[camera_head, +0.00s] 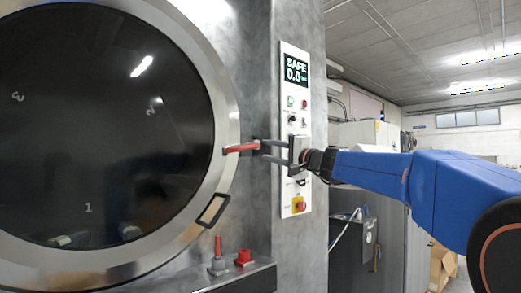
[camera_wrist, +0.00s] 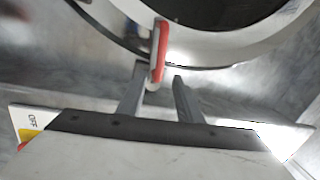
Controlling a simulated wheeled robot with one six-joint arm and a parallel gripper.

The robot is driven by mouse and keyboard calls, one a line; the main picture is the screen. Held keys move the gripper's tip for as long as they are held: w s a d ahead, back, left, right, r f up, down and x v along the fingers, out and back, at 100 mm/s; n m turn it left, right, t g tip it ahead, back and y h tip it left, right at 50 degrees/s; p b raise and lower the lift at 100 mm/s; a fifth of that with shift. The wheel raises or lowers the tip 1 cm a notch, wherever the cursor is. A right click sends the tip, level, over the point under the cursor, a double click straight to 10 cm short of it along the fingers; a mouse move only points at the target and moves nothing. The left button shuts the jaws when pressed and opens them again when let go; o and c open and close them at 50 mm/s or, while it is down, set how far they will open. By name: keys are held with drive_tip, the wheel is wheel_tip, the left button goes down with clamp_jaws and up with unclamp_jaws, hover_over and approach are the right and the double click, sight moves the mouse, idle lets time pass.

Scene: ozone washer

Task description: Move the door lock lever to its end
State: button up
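The door lock lever (camera_head: 241,148) is a red handle at the right rim of the round door (camera_head: 228,110). It lies nearly level in the head view. In the wrist view the red lever (camera_wrist: 160,50) stands near upright. My gripper (camera_head: 262,149) comes from the right with its two fingers pointing left at the lever's free end. In the wrist view my gripper (camera_wrist: 159,73) is open, with the lever's near end between the fingertips, closer to the left finger. I cannot tell whether that finger touches it.
A control panel (camera_head: 294,195) with a small display and a red-yellow switch is just behind my gripper. A ledge (camera_head: 190,283) below the door carries an upright red-handled lever (camera_head: 218,246) and a red knob (camera_head: 243,257). The air below my gripper is free.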

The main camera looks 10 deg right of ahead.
drive_tip(key=v, duration=0.8)
drive_tip(key=shift+s, duration=0.15)
drive_tip(key=s+a+f+n+g+h, duration=0.1)
drive_tip(key=s+a+f+n+g, duration=0.15)
drive_tip(key=s+f, duration=0.5)
drive_tip(key=s+a+f+n+g+h, duration=0.1)
drive_tip(key=s+a+f+g, duration=0.25)
drive_tip(key=f, duration=0.65)
drive_tip(key=s+a+f+n+g+h, duration=0.1)
drive_tip(key=s+a+f+n+g, duration=0.1)
drive_tip(key=s+f, duration=0.6)
drive_tip(key=s+d+f+n+g+h, duration=0.2)
drive_tip(key=s+d+f, duration=0.3)
drive_tip(key=s+f, duration=0.5)
drive_tip(key=s+d+f+n+g+h, duration=0.2)
drive_tip(key=s+d+f+h, duration=0.3)
drive_tip(key=s+f, duration=0.5)
wheel_tip(320, 180, down, 6)
drive_tip(key=shift+g, duration=0.3)
drive_tip(key=shift+d+n, duration=0.15)
drive_tip(key=shift+n, duration=0.1)
